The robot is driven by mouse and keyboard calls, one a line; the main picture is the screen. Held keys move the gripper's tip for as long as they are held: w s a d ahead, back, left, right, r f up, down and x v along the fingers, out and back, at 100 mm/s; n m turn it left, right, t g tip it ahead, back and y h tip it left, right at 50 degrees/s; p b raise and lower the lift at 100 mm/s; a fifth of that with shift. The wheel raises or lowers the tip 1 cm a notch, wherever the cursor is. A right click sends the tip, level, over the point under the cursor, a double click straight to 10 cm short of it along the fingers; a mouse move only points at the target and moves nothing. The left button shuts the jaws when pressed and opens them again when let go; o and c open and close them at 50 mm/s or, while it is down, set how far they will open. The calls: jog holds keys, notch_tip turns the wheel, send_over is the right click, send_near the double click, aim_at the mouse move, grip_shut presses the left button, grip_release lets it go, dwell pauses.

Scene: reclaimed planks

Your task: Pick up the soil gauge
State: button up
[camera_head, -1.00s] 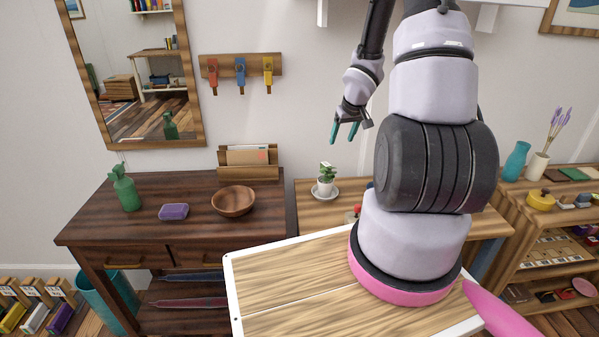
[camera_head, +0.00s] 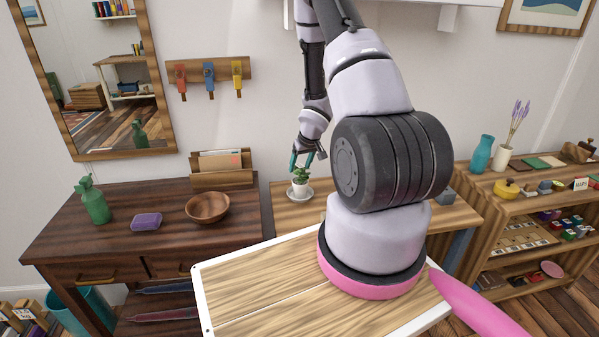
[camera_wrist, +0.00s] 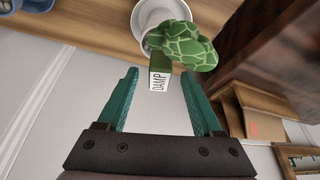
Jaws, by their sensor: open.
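The soil gauge (camera_wrist: 160,70) shows in the wrist view as a green stem with a white end marked "DAMP". It sticks out of a white plant pot (camera_wrist: 149,14) beside a green patterned plant (camera_wrist: 188,45). In the head view the pot (camera_head: 300,188) stands on a saucer (camera_head: 303,196) on the light wood table; the gauge cannot be made out clearly there. My gripper (camera_head: 302,162) is open just above the plant. In the wrist view the gauge's labelled end lies between the teal fingertips of my gripper (camera_wrist: 159,76), with gaps on both sides.
A shelf unit (camera_head: 475,195) stands at the right. The wall is close behind the plant.

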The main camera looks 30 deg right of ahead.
jog(key=shift+w+f, duration=0.25)
jog(key=shift+f, duration=0.4)
grip_shut()
jog(key=shift+r, duration=0.1)
